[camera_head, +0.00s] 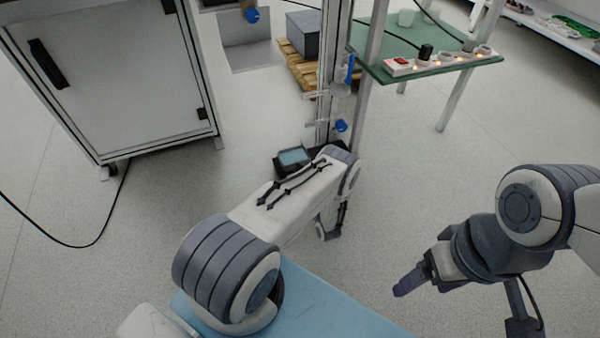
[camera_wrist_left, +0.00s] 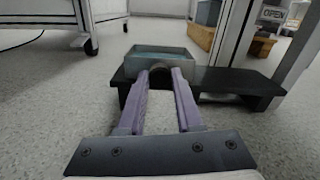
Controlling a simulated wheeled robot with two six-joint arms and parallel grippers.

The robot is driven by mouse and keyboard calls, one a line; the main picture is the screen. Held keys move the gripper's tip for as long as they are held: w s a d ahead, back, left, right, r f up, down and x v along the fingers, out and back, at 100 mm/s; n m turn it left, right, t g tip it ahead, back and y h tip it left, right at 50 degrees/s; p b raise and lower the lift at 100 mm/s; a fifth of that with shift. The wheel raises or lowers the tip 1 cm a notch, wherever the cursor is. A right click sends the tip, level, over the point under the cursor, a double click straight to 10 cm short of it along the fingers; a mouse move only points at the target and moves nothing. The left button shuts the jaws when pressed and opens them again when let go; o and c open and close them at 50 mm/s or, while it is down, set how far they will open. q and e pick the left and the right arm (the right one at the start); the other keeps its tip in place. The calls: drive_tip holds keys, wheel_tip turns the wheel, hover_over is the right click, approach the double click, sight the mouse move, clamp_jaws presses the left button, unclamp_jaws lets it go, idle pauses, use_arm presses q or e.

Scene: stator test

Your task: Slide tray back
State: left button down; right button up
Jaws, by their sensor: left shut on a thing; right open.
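A small grey tray with a teal inside (camera_wrist_left: 132,66) sits at the left end of a low black shelf (camera_wrist_left: 240,84) in the left wrist view. The tray also shows beyond my left arm in the head view (camera_head: 293,157). My left gripper (camera_wrist_left: 161,74) is shut on the dark rounded handle at the tray's near side. In the head view my left gripper is hidden behind its arm. My right gripper (camera_head: 408,284) is open and empty over the floor at the right, seen from the side, apart from the tray.
A metal-framed post (camera_head: 335,100) with blue fittings rises by the shelf. A green-topped table (camera_head: 430,66) with a lit socket strip stands behind. A wheeled white cabinet (camera_head: 120,80) stands at the left, with a black cable on the floor. Floor between is clear.

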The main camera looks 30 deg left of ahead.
use_arm(q)
drive_tip(key=shift+s+a+f, duration=0.1)
drive_tip(key=shift+s+a, duration=0.05)
drive_tip(key=shift+s, duration=0.1)
drive_tip(key=c, duration=0.6)
unclamp_jaws()
drive_tip(key=shift+o, duration=0.2)
drive_tip(key=shift+d, duration=0.2)
drive_tip(key=p+v, duration=0.4)
drive_tip(key=v, duration=0.5)
drive_tip(key=shift+s+d, duration=0.4)
drive_tip(key=shift+d, duration=0.05)
